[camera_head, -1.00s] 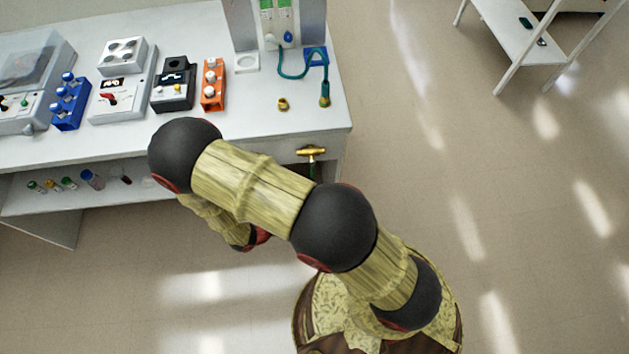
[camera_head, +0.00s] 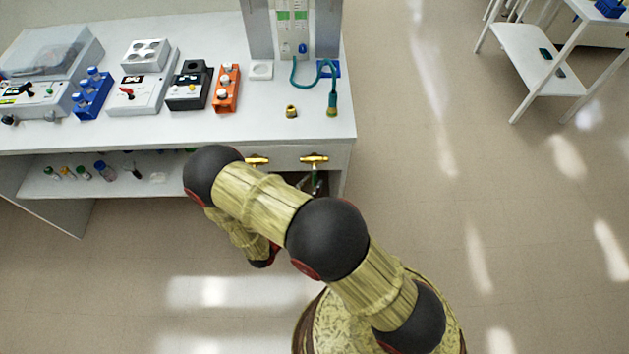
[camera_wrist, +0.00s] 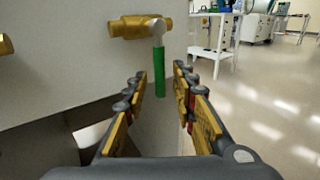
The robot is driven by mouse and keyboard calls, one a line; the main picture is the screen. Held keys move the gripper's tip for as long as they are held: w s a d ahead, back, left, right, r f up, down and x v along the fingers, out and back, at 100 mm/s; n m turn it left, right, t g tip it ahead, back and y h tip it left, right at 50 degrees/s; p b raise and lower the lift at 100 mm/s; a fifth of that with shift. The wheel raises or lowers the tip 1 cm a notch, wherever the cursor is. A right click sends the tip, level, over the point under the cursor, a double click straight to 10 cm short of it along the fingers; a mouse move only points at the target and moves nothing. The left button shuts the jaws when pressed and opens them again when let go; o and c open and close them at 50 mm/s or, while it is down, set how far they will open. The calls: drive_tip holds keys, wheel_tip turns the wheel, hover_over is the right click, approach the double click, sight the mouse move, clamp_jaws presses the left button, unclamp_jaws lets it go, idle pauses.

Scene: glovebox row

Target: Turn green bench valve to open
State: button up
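The green bench valve has a brass body (camera_head: 314,159) on the front face of the bench. In the wrist view its brass body (camera_wrist: 140,27) lies horizontal. Its green handle (camera_wrist: 159,73) hangs straight down from a pale stem, and its top also shows in the head view (camera_head: 314,176). My gripper (camera_wrist: 160,72) is open and empty, pointing toward the valve. In the picture the handle stands between the two fingertips, with a gap on each side. I cannot tell how far the handle is beyond the tips. In the head view my arm hides most of my gripper.
A second brass valve (camera_head: 257,160) sits left of it, its handle hidden by my arm. The bench top (camera_head: 300,132) holds a brass fitting (camera_head: 291,111), a teal hose (camera_head: 332,100) and several devices. A white cart (camera_head: 530,58) stands far right. Floor to the right is clear.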

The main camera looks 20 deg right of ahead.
drive_tip(key=shift+x, duration=1.3)
drive_tip(key=shift+c, duration=0.7)
clamp_jaws()
